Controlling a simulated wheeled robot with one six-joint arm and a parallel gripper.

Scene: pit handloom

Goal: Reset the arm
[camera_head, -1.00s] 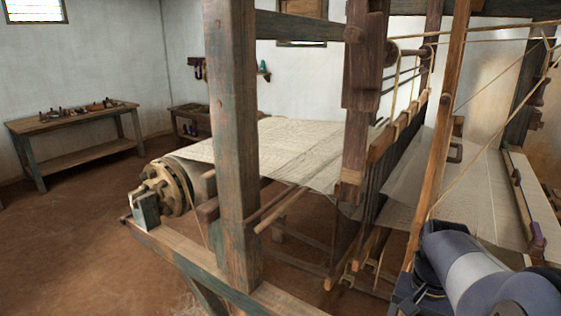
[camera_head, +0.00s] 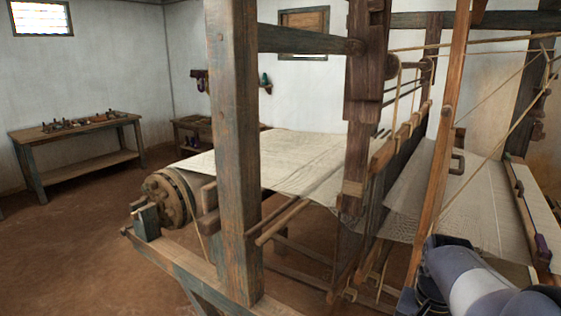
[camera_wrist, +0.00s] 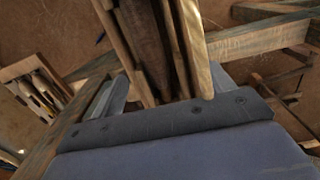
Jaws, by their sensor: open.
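My gripper (camera_wrist: 165,88) is at the middle of the wrist view, with its two grey fingers set wide apart and nothing held between them. Its dark plate and blue-grey body fill the bottom of that view. Upright wooden bars (camera_wrist: 193,45) of the loom appear beyond the gap between the fingers; whether they touch cannot be told. In the head view my arm shows at the lower right, in front of the loom (camera_head: 233,150), and my gripper is out of that picture.
Woven cloth (camera_head: 290,160) stretches across the loom beside a wooden roller (camera_head: 168,198). A thick post and slanted pole (camera_head: 440,150) stand close to my arm. A workbench (camera_head: 80,130) with small tools is at the far left. A wooden tray (camera_wrist: 30,68) shows in the wrist view. The left floor is clear.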

